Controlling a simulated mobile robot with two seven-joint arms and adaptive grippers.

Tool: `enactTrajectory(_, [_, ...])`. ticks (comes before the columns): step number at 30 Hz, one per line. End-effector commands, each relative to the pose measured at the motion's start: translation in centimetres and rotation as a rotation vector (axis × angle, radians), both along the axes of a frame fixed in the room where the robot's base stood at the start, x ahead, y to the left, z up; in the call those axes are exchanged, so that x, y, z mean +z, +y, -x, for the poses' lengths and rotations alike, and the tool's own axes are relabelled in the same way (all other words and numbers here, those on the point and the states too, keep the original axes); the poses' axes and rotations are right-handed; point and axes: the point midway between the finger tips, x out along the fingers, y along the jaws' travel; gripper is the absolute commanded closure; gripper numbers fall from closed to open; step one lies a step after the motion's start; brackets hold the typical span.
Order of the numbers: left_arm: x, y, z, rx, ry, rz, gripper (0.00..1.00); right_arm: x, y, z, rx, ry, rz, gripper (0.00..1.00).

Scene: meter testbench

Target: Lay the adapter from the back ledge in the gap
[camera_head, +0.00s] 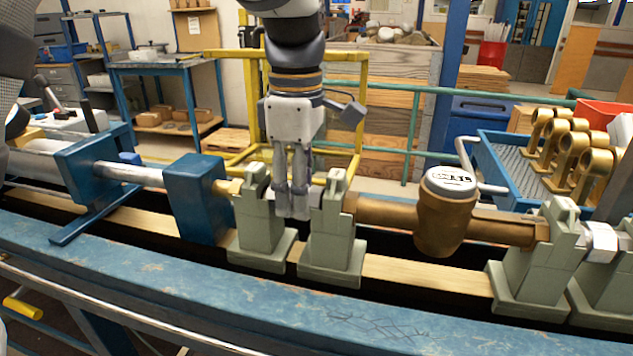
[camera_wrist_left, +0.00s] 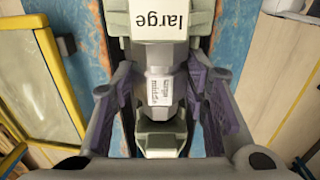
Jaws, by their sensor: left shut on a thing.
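My left gripper (camera_head: 293,208) points straight down between two grey-green stands, the left stand (camera_head: 258,220) and the right stand (camera_head: 333,235). The gap between these stands is mostly covered by its fingers. In the left wrist view my left gripper (camera_wrist_left: 162,95) is shut on the adapter (camera_wrist_left: 160,92), a grey round piece with a small white printed label. The adapter lines up between a stand marked "large" (camera_wrist_left: 172,22) and another stand below it in the picture. In the head view the fingers hide most of the adapter; I cannot tell whether it rests on the stands. My right gripper is not in view.
A brass meter (camera_head: 440,225) with a white cap sits in the line to the right. A blue block (camera_head: 197,198) and a shaft stand to the left. The blue bench edge (camera_head: 230,300) runs in front. A blue tray (camera_head: 490,150) with several brass fittings is at the right.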

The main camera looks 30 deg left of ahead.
Motion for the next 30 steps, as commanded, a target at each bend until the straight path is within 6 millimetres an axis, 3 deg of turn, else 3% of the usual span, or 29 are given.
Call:
enactTrajectory(10, [-0.4,0.0,0.0,-0.001,0.003,0.001,0.98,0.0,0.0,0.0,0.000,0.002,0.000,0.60])
enactTrajectory(11, [-0.4,0.0,0.0,-0.001,0.004,0.000,0.52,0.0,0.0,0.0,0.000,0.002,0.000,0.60])
enactTrajectory(13, [-0.5,0.0,0.0,0.000,0.004,0.000,0.36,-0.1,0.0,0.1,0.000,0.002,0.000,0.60])
enactTrajectory(23, [-0.1,0.0,0.0,0.000,0.002,0.000,0.35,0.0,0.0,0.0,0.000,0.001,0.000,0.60])
enactTrajectory(30, [2.3,0.0,0.0,-0.001,0.001,0.000,0.35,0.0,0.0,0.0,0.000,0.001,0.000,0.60])
